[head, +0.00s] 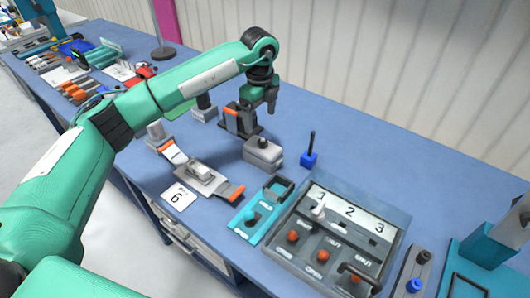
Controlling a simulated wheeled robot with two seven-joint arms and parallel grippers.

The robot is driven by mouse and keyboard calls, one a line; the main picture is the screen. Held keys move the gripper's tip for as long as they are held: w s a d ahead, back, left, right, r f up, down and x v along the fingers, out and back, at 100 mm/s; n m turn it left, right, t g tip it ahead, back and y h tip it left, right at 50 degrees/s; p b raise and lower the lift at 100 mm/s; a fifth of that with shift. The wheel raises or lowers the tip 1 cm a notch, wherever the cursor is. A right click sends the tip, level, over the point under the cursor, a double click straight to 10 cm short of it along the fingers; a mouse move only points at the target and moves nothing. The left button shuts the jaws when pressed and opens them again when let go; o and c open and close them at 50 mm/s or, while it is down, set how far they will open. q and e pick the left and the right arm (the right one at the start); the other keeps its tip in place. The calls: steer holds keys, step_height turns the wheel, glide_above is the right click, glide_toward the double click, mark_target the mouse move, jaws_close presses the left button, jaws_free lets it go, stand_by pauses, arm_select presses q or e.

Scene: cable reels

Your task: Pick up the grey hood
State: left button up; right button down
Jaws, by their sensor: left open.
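My right gripper is not in view.
A grey latch piece with orange ends (201,177) and a card marked 6 (179,197) lie in front. A blue holder with a dark pin (309,160) stands right. A numbered panel (335,240) and teal tray (262,207) are nearer. The back right bench is clear before the wall.

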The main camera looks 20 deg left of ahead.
mark_target(261, 140)
arm_select(q)
step_height(261, 140, down, 8)
steer(key=shift+s+f+p, duration=0.15)
steer(key=shift+p, duration=0.95)
steer(key=shift+d+f, duration=0.15)
steer(key=shift+f, duration=0.05)
steer(key=f, duration=0.1)
steer(key=f+p, duration=0.1)
steer(key=f, duration=0.1)
steer(key=f+p, duration=0.1)
steer(key=shift+s+d+f, duration=0.1)
steer(key=shift+d+f, duration=0.05)
steer(key=shift+d, duration=0.1)
steer(key=shift+f, duration=0.2)
steer(key=c, duration=1.2)
steer(key=shift+r, duration=0.1)
